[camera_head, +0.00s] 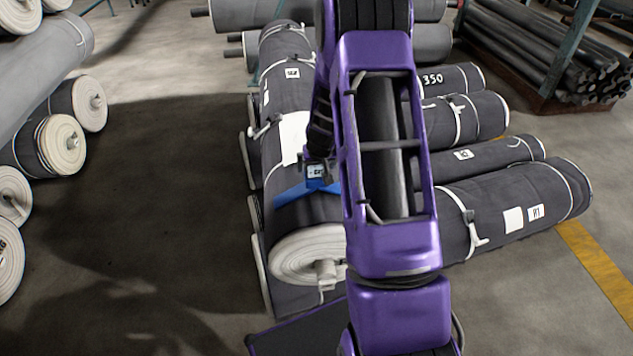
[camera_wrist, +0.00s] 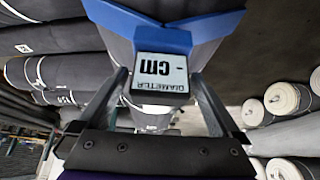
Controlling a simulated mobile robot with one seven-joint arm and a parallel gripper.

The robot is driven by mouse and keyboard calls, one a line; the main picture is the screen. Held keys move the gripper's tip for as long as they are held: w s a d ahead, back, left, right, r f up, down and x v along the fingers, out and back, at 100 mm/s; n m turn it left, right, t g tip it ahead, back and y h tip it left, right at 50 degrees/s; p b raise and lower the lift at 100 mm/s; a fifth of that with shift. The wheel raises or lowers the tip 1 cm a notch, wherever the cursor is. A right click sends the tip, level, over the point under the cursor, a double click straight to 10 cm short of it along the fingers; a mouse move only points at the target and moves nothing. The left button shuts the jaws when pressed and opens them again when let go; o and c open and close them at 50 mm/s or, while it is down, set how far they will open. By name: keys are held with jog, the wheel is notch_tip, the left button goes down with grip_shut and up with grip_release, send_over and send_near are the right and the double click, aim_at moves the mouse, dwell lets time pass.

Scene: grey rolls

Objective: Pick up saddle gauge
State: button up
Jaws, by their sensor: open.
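The saddle gauge is a blue V-shaped piece with a small white display. It sits across the top of a dark grey roll in the head view (camera_head: 293,192), near the roll's front end. In the wrist view the saddle gauge (camera_wrist: 162,42) fills the upper middle, its display reading "DIAMETER - cm" upside down. My gripper (camera_wrist: 168,80) is open, with one finger on each side of the display block. Whether the fingers touch it I cannot tell.
The roll under the gauge (camera_head: 285,110) lies on other rolls. More grey rolls (camera_head: 515,205) lie to the right, and others (camera_head: 60,140) stand stacked at the left. A rack of dark tubes (camera_head: 540,55) is at the back right. Bare floor (camera_head: 150,215) lies left of the middle stack.

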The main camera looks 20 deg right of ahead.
grip_shut()
jog(key=shift+r, duration=0.1)
dwell(0.3)
